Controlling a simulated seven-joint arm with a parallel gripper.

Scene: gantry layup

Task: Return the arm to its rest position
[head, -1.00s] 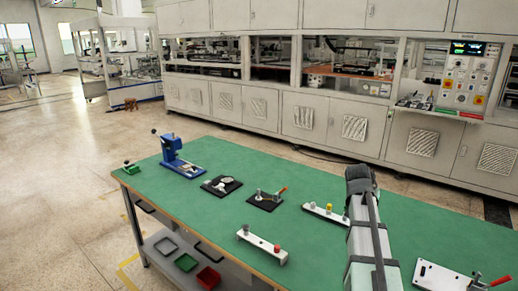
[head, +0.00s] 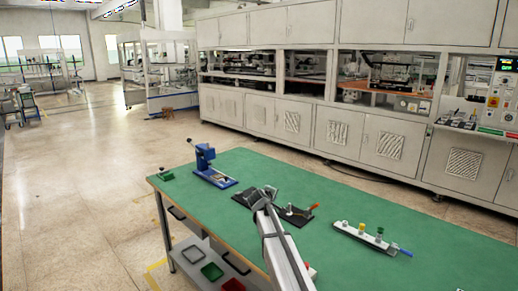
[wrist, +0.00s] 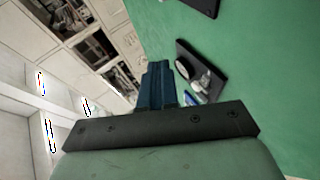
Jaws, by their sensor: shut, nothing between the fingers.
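My gripper (head: 262,198) shows in the head view at the end of my pale arm, which reaches in from the bottom edge. It is over the middle of the green table (head: 215,210), in front of a black plate fixture (head: 241,197) that it partly hides. In the wrist view my gripper's blue fingers (wrist: 157,68) are together with nothing between them. Beyond them a black plate with a white round part (wrist: 184,66) lies on the green top, apart from the fingers.
A blue press (head: 206,166) and a small green fixture (head: 166,176) stand at the table's far left. A black plate with an orange-handled clamp (head: 298,213) and a white bar with knobs (head: 360,238) are right of my gripper. Grey machine cabinets (head: 300,130) line the back.

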